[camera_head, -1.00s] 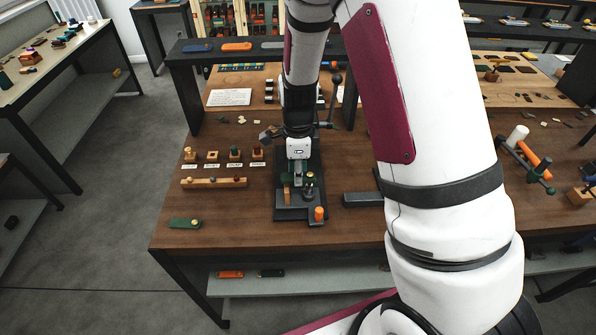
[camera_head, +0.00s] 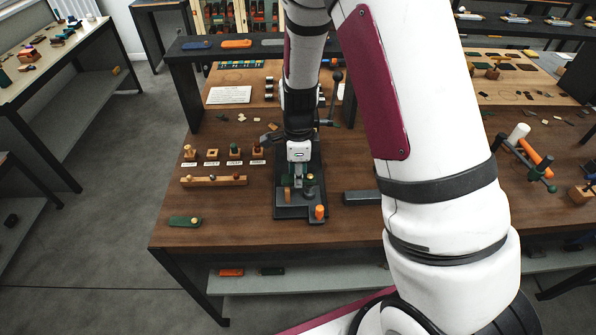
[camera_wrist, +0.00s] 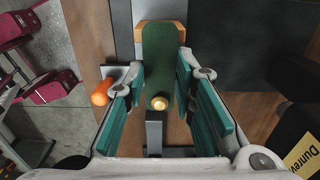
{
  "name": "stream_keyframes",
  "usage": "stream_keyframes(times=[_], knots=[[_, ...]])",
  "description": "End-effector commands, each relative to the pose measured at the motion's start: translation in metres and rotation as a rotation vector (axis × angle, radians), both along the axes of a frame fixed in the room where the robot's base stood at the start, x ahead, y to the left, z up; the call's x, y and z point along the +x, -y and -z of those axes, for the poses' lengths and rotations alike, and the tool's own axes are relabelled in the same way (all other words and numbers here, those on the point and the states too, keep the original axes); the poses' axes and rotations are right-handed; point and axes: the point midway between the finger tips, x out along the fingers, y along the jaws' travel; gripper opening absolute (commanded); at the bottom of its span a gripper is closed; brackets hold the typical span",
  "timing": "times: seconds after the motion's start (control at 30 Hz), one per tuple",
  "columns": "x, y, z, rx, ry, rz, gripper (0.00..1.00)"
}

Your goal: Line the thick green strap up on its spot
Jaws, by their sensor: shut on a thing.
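The thick green strap (camera_wrist: 161,45) runs lengthwise between the fingers of my gripper (camera_wrist: 163,72) in the wrist view, with a round brass stud (camera_wrist: 159,103) at its near end. My gripper is shut on it. The strap's far end overlaps a tan wooden block (camera_wrist: 141,27), which shows around it; I cannot tell whether they touch. In the head view my gripper (camera_head: 299,172) is low over the dark base of the press (camera_head: 290,212), and the strap is mostly hidden there. The exact spot for the strap is hidden under it or too small to make out.
An orange knob (camera_head: 320,211) stands at the base's front right corner, also in the wrist view (camera_wrist: 102,92). A lever (camera_head: 336,90) rises behind. Another green strap-like piece (camera_head: 184,222) lies at the table's front left. Labelled wooden stamp holders (camera_head: 212,155) stand to the left.

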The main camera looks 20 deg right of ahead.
Motion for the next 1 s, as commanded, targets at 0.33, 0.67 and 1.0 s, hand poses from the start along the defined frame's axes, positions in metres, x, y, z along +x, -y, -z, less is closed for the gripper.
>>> stream_keyframes(times=[0.33,0.67,1.0], knots=[[-0.0002,-0.0001,0.0086,0.0,-0.002,-0.002,0.04],[-0.0002,-0.0001,0.0093,0.0,-0.001,-0.001,0.48],[-0.0003,0.0,0.0092,0.0,-0.001,-0.001,0.41]])
